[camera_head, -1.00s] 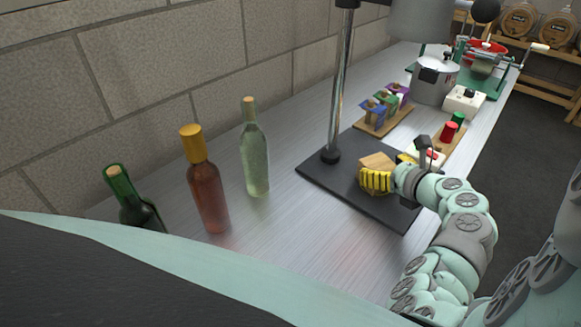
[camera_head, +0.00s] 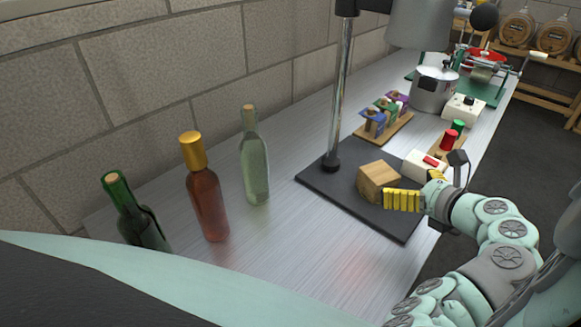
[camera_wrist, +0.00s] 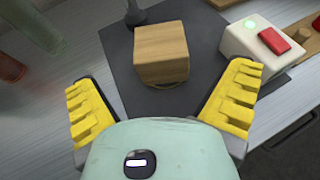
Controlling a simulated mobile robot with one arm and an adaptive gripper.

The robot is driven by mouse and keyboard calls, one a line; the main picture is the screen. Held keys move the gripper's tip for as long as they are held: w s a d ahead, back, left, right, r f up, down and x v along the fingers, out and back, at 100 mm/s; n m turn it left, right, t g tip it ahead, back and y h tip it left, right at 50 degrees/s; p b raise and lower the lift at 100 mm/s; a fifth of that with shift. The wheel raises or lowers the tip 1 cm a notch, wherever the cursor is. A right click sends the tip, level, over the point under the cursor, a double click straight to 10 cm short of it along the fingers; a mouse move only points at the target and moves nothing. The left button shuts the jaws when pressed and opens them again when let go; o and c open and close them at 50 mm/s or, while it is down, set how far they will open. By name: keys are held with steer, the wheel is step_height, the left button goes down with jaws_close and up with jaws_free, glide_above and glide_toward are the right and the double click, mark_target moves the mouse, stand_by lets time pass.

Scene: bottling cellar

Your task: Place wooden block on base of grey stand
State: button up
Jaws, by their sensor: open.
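The wooden block (camera_head: 378,181) rests on the dark flat base (camera_head: 336,193) of the stand, to the right of its upright metal post (camera_head: 338,110). In the wrist view the block (camera_wrist: 161,50) sits beyond the fingertips, between their lines, with a gap on each side. My gripper (camera_head: 403,200) is just right of the block in the head view, its yellow fingers apart from it. The wrist view shows the gripper (camera_wrist: 160,98) wide open with nothing between its yellow ribbed fingers.
A white box with a red switch (camera_head: 428,164) stands close beyond my gripper. Three bottles, green (camera_head: 135,215), amber (camera_head: 206,195) and clear (camera_head: 254,160), stand at left. A wooden rack (camera_head: 384,128) and a metal pot (camera_head: 434,88) are farther back.

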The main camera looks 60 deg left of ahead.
steer(key=shift+v, duration=2.6)
